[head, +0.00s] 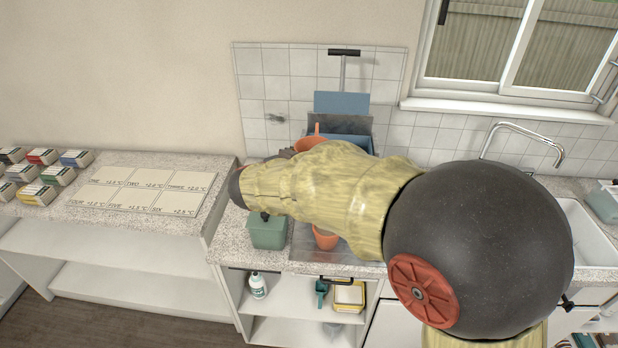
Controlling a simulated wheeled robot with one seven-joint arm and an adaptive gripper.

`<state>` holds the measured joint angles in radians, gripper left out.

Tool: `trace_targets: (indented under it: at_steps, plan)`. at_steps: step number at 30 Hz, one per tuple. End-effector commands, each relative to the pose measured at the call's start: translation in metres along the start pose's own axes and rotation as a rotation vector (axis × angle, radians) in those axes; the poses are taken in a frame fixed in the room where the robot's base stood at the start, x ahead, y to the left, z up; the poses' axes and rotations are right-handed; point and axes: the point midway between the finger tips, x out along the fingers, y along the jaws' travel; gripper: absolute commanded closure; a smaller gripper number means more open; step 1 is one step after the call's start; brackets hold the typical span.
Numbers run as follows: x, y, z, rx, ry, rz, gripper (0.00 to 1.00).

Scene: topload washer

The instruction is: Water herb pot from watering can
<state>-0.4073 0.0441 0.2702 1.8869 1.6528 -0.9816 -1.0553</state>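An orange vessel (308,143) with a thin upright part, probably the watering can, shows just above my arm at the back of the counter. Its lower part is hidden. An orange pot (325,239), perhaps the herb pot, shows partly below my arm on a grey tray; no plant is visible in it. My gripper (286,153) seems to be the small dark part beside the orange vessel, mostly hidden behind my forearm. Its fingers do not show, so I cannot tell whether it holds or touches the vessel.
A green lidded container (267,231) stands at the counter's front, left of the orange pot. A blue upright panel (341,103) stands against the tiles. A sink (590,235) with a tap (524,130) is at right. A labelled board (141,189) and several small boxes lie left.

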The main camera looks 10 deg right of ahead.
Motion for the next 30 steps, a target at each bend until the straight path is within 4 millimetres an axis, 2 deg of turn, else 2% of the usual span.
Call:
trace_targets:
  at_steps: [1,15,30]
  plan:
    - [0.004,0.000,0.008,0.000,0.000,0.000,0.56]
    - [0.024,0.000,0.057,0.000,0.000,0.000,0.56]
    - [0.025,0.000,0.060,0.000,0.000,0.000,0.56]
